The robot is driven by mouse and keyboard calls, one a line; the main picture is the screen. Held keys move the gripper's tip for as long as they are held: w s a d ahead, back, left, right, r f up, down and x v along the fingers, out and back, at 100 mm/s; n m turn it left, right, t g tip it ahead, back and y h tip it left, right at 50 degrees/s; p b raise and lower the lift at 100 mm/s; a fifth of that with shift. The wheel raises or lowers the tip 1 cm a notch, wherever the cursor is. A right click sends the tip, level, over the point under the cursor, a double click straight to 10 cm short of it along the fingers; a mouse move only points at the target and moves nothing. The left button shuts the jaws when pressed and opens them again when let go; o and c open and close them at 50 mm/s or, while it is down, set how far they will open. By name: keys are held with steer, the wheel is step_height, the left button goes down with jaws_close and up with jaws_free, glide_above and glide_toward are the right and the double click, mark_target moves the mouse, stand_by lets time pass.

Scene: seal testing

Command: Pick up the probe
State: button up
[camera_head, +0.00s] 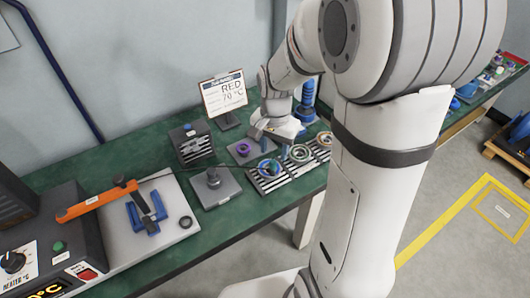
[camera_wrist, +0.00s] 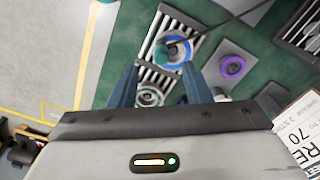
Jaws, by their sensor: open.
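No part is clearly marked as the probe. A small teal-grey piece (camera_wrist: 172,50) sits inside a blue ring on a striped tray in the wrist view; it may be the probe, but I cannot tell. The blue ring (camera_head: 269,168) also shows in the head view. My gripper (camera_wrist: 160,76) is open, its two blue fingers apart with nothing held between them. In the head view my gripper (camera_head: 273,147) points down just above the striped tray. A pale green ring (camera_wrist: 150,97) shows between the fingers from above.
A purple ring (camera_wrist: 233,67) lies on a grey plate beside the tray. A dark box (camera_head: 192,146) and a sign reading RED 70 °C (camera_head: 224,95) stand nearby. A blue stacked column (camera_head: 307,100) rises behind my gripper.

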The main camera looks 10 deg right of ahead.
mark_target(273, 161)
step_height(273, 161, down, 8)
steer(key=shift+f, duration=0.1)
stand_by(0.4)
jaws_close()
stand_by(0.3)
